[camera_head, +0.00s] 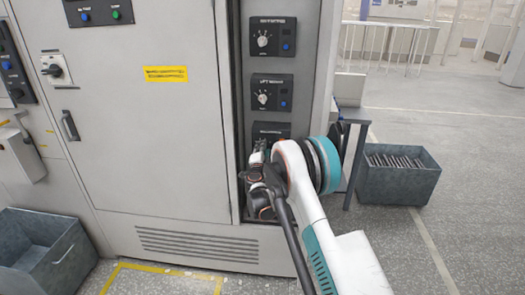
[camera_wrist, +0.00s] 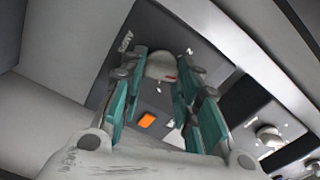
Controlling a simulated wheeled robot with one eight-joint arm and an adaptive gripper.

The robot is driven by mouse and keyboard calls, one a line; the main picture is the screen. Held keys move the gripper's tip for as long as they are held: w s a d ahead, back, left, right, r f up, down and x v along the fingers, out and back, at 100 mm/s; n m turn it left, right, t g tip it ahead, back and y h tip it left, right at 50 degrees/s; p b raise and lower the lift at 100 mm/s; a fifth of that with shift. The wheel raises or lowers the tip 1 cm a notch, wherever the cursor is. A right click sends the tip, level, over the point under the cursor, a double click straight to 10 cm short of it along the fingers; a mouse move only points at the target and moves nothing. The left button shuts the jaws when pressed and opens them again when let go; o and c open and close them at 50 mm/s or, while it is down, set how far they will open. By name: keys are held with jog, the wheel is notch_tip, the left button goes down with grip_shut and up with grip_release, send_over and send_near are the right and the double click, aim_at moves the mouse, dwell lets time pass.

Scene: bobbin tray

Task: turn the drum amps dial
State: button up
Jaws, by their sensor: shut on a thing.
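The bottom panel (camera_head: 270,130) of a column of three dial panels shows only its upper part in the head view. My arm and gripper hide the rest, and its label is too blurred to read. In the wrist view its pale round dial (camera_wrist: 160,66) sits between the green-padded fingers of my gripper (camera_wrist: 161,78). The fingers are shut on the dial, one on each side. Small white marks surround the dial on the dark panel face, and a lit orange button (camera_wrist: 146,120) is near it. In the head view my gripper (camera_head: 258,150) is at this panel.
Above are the middle dial (camera_head: 263,99) and top dial (camera_head: 263,41), each with a blue button. A large grey cabinet door (camera_head: 150,120) is to the left. A grey bin (camera_head: 400,180) with metal rods stands right; another bin (camera_head: 45,250) is at lower left.

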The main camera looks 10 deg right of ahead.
dwell(0.4)
jog(key=o, duration=1.1)
jog(key=shift+c, duration=0.2)
jog(key=v, duration=1.2)
